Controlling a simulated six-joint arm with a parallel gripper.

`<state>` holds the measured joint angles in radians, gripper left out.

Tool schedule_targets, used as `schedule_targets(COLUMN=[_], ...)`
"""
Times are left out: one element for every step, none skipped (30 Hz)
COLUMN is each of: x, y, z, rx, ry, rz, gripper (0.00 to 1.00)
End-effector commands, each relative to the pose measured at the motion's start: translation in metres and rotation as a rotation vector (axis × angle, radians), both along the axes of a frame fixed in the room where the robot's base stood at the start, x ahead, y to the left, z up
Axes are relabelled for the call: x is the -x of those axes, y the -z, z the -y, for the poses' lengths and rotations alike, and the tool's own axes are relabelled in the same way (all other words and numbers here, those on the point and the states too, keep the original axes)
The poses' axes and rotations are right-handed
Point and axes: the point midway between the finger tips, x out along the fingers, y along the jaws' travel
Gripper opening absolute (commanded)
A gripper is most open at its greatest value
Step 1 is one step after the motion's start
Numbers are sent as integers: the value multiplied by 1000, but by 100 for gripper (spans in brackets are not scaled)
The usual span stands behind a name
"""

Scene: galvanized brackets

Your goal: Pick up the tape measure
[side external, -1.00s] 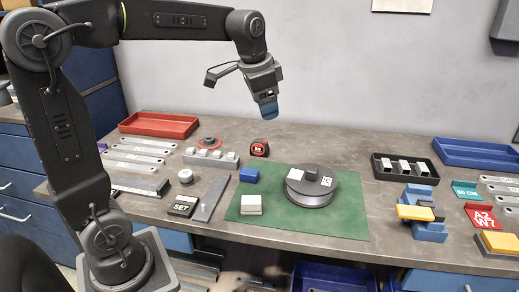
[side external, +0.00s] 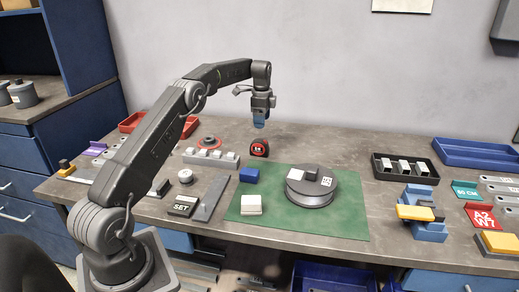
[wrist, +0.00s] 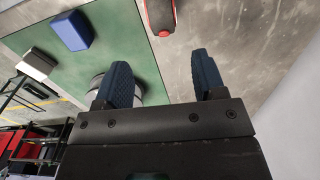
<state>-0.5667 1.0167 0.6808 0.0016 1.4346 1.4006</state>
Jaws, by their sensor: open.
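The tape measure (side external: 259,149), black and red with a light label, stands on the grey bench behind the green mat. In the wrist view the tape measure (wrist: 160,14) shows at the top edge, partly cut off, beyond the fingertips and roughly in line with the gap between them. My gripper (side external: 260,123) hangs just above the tape measure in the side view, pointing down. In the wrist view my gripper (wrist: 160,62) has its two blue fingers apart with nothing between them.
A green mat (side external: 345,222) holds a round grey disc (side external: 312,198), a blue block (side external: 249,175) and a white block (side external: 250,208). A red-based round part (side external: 208,142) lies left of the tape measure.

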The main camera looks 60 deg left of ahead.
Motion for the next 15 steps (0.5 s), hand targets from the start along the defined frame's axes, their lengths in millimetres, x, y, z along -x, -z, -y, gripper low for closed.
schedule_targets(x=[1,1,1,1,1,1,1,1,0,0,0,0,0,0,0], y=[9,15,23,30,36,44,49,54,60,64,67,71,73,74,76], z=[0,0,0,0,0,0,0,0,0,0,0,0,0,-1,-1], rx=[3,3,3,3,4,3,3,2,2,2,2,2,2,1,1], ry=[0,0,0,-1,-1,-1,-1,-1,-1,-1,-1,-1,-2,-2,-2], rz=[-4,-4,-5,-5,-6,-5,-4,-4,-4,-2,-2,-2,-2,-1,-1], gripper=[64,64,64,64,64,64,64,64,64,64,64,64,64,64,64])
